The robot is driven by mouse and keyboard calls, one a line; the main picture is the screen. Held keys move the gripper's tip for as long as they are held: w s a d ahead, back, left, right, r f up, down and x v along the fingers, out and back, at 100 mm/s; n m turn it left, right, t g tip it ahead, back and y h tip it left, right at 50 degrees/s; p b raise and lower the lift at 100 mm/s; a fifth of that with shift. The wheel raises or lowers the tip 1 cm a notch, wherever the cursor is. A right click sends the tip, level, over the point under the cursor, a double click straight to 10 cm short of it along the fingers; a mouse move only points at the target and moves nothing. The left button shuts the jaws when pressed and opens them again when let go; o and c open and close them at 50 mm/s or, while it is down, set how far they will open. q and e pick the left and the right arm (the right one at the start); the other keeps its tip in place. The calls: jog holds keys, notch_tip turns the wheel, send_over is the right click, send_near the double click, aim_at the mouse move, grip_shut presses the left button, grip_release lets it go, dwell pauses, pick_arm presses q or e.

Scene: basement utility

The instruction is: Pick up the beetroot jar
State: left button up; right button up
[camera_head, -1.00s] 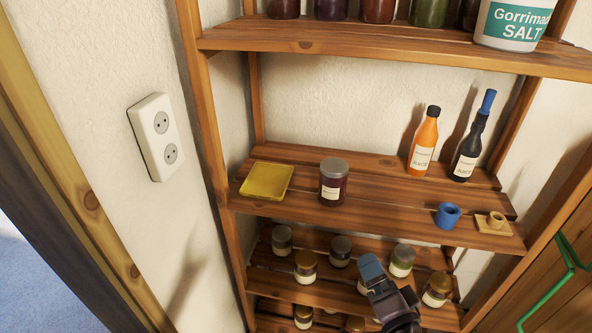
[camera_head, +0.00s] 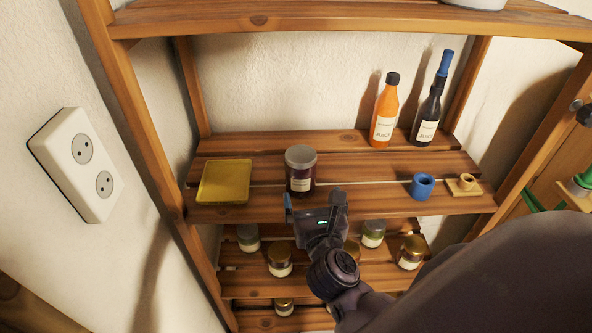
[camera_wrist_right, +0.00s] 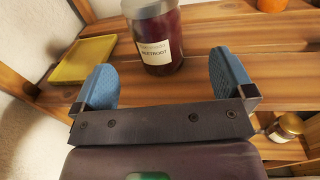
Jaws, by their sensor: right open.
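The beetroot jar (camera_head: 301,172) has a grey lid, dark red contents and a white label. It stands upright on the middle shelf (camera_head: 240,212), right of a yellow tray. My right gripper (camera_head: 317,205) is in front of the jar, near the shelf's front edge. In the right wrist view the jar (camera_wrist_right: 158,42) stands ahead of the gap between the open blue fingers (camera_wrist_right: 165,82), and its label reads beetroot. The fingers appear apart from the jar. My left gripper is not in view.
A yellow tray (camera_head: 224,182) lies left of the jar. A blue cup (camera_head: 422,187) and a small wooden piece (camera_head: 464,185) sit to the right. An orange juice bottle (camera_head: 385,112) and a dark bottle (camera_head: 430,112) stand behind. Several small jars fill the shelves below.

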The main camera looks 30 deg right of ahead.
aim_at(303, 179)
jog(key=x, duration=0.5)
jog(key=shift+w+a, duration=0.1)
jog(key=shift+w, duration=0.05)
jog(key=x, duration=0.4)
jog(key=shift+w+a+f, duration=0.15)
jog(key=shift+a+f, duration=0.05)
jog(key=shift+f, duration=0.1)
jog(key=shift+w+d, duration=0.3)
jog(key=shift+w, duration=0.25)
jog(key=shift+c, duration=0.2)
jog(key=c, duration=1.1)
